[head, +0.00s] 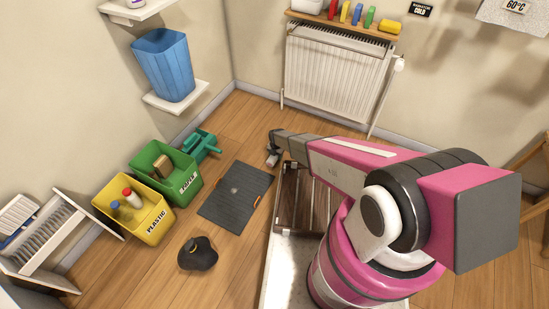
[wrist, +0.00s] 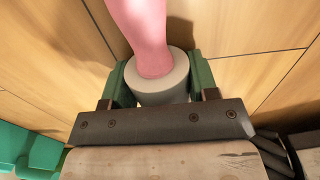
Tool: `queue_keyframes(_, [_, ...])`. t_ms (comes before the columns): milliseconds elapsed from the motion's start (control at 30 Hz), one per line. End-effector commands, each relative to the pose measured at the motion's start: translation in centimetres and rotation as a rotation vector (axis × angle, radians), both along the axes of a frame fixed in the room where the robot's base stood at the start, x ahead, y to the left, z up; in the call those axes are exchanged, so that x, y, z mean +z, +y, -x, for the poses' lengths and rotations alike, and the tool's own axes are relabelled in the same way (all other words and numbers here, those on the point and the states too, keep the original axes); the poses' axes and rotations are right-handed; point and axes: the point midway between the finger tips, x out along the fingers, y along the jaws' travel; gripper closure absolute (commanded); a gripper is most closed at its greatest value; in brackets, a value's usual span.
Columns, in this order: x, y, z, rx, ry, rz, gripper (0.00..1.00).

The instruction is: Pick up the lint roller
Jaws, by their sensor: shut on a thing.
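The lint roller (wrist: 160,92) shows in the wrist view as a pale grey roll with a pink handle pointing away from me. The two green fingers of my gripper (wrist: 160,76) are on either side of the roll and shut on it. Wooden floor shows around and beyond it. The roller is too small there to make out clearly.
A dark mat (head: 236,193) lies on the wooden floor. A green PAPER bin (head: 186,190), a yellow PLASTIC bin (head: 150,226) and a green item (head: 203,146) stand left of it. A black object (head: 197,254) lies in front. A radiator (head: 335,73) is on the back wall.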

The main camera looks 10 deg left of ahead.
Motion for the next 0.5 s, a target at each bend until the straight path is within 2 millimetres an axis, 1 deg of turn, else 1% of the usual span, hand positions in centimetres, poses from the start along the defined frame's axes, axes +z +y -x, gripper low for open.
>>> queue_keyframes(167, [0.2,0.0,0.0,0.000,0.000,0.000,0.76])
queue_keyframes(267, [0.8,0.0,0.0,0.000,-0.001,-0.001,0.76])
queue_keyframes(367, [1.9,0.0,0.1,0.000,-0.001,-0.001,0.76])
queue_keyframes(500, [4.1,-0.1,0.2,0.000,-0.001,-0.001,0.76])
